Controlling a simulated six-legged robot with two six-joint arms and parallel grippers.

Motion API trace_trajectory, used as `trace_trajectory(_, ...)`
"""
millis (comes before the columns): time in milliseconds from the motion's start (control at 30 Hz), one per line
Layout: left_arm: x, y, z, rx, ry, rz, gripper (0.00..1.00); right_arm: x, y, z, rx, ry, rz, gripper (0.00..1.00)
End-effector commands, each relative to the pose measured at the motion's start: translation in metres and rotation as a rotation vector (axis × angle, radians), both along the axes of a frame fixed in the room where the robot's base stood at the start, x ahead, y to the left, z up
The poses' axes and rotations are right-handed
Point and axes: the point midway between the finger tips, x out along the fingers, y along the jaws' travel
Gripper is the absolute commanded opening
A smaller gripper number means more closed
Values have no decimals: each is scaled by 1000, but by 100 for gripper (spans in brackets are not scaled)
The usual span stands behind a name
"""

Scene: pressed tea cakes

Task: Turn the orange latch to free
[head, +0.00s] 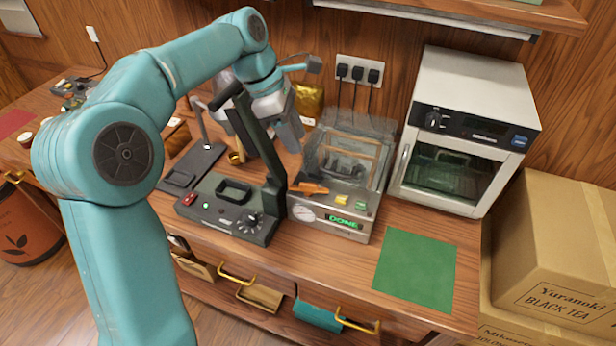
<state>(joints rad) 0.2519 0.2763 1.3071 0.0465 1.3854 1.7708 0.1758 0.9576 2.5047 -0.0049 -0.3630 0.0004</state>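The orange latch (308,188) is on the front left of a metal machine (330,222) with a clear cover (347,135). It lies roughly level, pointing left toward a dark upright lever arm. The machine's display glows green and reads "DONE", beside a round gauge and yellow and green buttons. My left gripper (283,138) hangs above and behind the latch, to its left, apart from it. The dark lever arm partly hides its fingers, so I cannot tell whether they are open. My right gripper is not in view.
A dark device (228,207) with the raised lever arm (262,140) stands left of the machine. A white oven (465,130) stands to the right. A green mat (415,270) lies bare at the front right. A gold package (308,100) is behind my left gripper.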

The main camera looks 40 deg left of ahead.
Motion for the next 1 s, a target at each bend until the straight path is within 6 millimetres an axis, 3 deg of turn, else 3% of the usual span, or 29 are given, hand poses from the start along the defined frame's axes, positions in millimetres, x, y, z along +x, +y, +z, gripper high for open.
trace_trajectory(300, -1, -6, -74, -1, 5, -4, 38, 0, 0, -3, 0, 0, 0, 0)
trace_trajectory(500, 7, -18, -110, 0, 2, -4, 38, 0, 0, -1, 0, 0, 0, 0)
trace_trajectory(700, 13, -23, -127, 0, 0, -3, 38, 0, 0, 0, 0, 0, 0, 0)
trace_trajectory(1000, 14, -24, -130, 1, -2, -2, 38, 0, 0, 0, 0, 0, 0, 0)
